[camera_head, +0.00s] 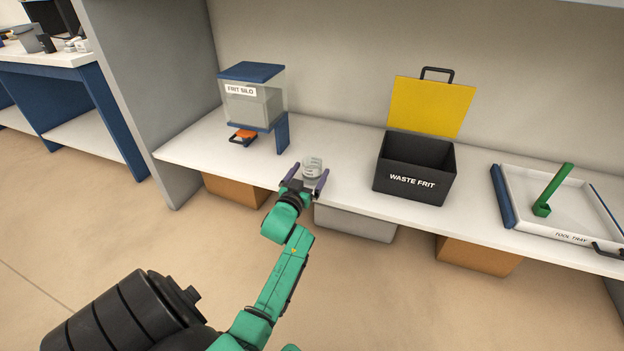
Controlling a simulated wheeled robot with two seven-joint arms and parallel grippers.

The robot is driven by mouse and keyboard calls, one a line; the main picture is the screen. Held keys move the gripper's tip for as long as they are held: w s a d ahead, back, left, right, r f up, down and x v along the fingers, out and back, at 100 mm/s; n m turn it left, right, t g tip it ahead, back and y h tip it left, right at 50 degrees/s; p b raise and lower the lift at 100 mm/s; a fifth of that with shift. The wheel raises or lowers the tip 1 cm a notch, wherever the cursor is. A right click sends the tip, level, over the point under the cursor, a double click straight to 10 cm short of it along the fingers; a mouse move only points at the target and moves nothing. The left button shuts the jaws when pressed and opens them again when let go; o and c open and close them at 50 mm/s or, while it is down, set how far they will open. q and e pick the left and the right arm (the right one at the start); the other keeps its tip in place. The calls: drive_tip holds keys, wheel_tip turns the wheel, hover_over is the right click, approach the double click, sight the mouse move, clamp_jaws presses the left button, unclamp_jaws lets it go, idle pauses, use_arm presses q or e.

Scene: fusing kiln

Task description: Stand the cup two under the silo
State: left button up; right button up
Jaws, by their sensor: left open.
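A clear cup (313,165) stands upright on the white counter, right of the frit silo. The frit silo (254,97) has a blue lid, clear walls and a blue support, with an orange part (243,135) low beneath its hopper. My left gripper (307,178) is open at the counter's front edge, with its fingers on either side of the cup's near side. I cannot tell whether the fingers touch the cup. Any number on the cup is too small to read. My right gripper is not in view.
A black waste frit bin (414,181) with a raised yellow lid (431,105) stands right of the cup. A white tool tray (540,218) holding a green scoop (553,190) lies further right.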

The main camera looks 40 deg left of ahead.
use_arm(q)
drive_tip(key=shift+w+a+f+b, duration=0.15)
drive_tip(key=shift+w, duration=0.25)
drive_tip(key=shift+w+a+f+b, duration=0.15)
drive_tip(key=shift+w, duration=0.25)
drive_tip(key=shift+w+a+r, duration=0.1)
drive_tip(key=shift+w+r, duration=0.15)
clamp_jaws()
